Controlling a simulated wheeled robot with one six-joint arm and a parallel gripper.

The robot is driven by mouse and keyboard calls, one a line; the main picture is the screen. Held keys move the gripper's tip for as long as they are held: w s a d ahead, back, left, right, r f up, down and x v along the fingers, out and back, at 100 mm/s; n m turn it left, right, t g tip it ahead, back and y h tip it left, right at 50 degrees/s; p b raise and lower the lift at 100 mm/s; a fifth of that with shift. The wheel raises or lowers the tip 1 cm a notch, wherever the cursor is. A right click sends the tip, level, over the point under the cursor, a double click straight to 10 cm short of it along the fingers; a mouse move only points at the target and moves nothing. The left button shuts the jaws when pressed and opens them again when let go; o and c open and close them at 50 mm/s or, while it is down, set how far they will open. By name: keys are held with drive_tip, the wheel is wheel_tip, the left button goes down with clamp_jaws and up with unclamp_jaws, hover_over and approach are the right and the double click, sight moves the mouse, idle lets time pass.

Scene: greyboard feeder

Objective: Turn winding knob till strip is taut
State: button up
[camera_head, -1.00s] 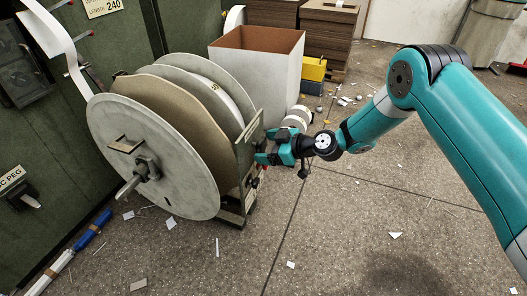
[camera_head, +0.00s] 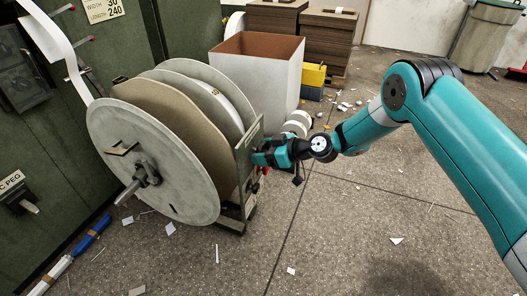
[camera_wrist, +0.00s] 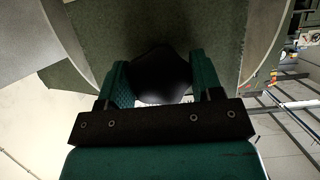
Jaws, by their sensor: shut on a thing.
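The winding knob (camera_wrist: 160,78) is a dark rounded knob in the wrist view, held between the two teal fingers of my gripper (camera_wrist: 158,68). In the head view my gripper (camera_head: 260,157) reaches the right side of the reel stand (camera_head: 249,150); the knob is hidden there. The reel has a large pale grey front disc (camera_head: 140,185), a brown board roll (camera_head: 180,125) and another grey disc behind. The white strip (camera_head: 56,38) comes down from the top left, curving a little, to the reel's upper left edge. I cannot tell whether it is fully taut.
A white open box (camera_head: 255,75) stands behind the reel. Brown stacks (camera_head: 325,45) and a yellow block (camera_head: 313,74) are farther back. A green machine panel (camera_head: 60,150) stands at left. Scraps litter the floor, otherwise clear at front right.

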drive_tip(key=shift+m+g, duration=0.3)
drive_tip(key=shift+m, duration=0.2)
drive_tip(key=o, duration=0.9)
drive_tip(key=shift+d, duration=0.15)
drive_tip(key=p+v, duration=0.6)
drive_tip(key=v, duration=1.1)
drive_tip(key=shift+d+f, duration=0.15)
drive_tip(key=shift+d, duration=0.05)
